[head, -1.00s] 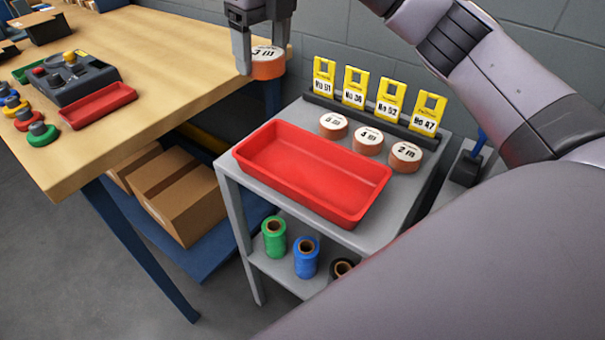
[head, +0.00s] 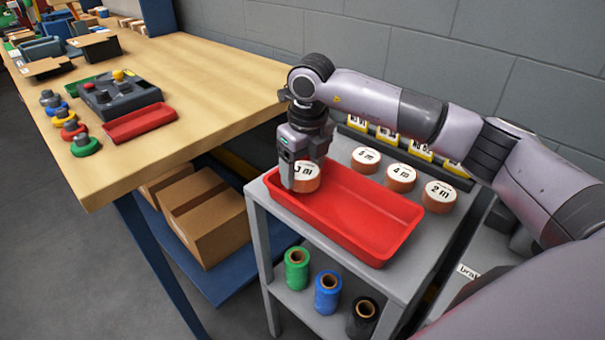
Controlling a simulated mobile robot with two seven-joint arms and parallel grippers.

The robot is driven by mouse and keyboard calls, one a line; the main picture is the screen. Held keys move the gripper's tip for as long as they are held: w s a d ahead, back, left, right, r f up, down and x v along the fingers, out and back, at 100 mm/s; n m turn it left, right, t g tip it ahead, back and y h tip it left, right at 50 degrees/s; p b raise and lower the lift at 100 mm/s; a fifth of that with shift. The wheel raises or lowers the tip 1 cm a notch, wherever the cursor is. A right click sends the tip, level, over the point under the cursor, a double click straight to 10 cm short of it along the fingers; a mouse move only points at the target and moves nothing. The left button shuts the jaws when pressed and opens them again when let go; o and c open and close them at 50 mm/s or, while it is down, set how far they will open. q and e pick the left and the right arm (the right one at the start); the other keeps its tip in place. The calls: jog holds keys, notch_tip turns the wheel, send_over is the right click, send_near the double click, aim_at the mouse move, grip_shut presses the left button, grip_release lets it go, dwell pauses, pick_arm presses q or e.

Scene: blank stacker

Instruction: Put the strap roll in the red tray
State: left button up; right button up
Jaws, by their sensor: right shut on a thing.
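The strap roll (head: 307,179), an orange roll with a white top marked "3 m", is held by my right gripper (head: 298,182). The gripper points down and is shut on the roll, at the far left end of the red tray (head: 372,241). The roll appears over or just inside that end; I cannot tell whether it touches the tray's floor. The rest of the tray is empty. It lies on the top of a grey cart. My left gripper is not in view.
Several strap rolls, such as the "2 m" one (head: 438,196), stand behind the tray. Yellow number tags (head: 418,151) line the cart's back edge. Another red tray (head: 140,123) lies on the wooden bench (head: 215,85). Green, blue and black spools (head: 327,292) stand on the lower shelf.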

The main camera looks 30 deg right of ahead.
aim_at(307, 173)
jog(key=shift+f, duration=0.95)
jog(key=shift+f, duration=0.1)
jog(key=shift+f, duration=0.15)
jog(key=o, duration=1.1)
jog(key=shift+r, duration=0.2)
jog(key=r, duration=0.4)
jog(key=s+r, duration=0.1)
jog(key=r, duration=0.7)
jog(key=shift+s+d, duration=0.1)
jog(key=shift+s, duration=0.15)
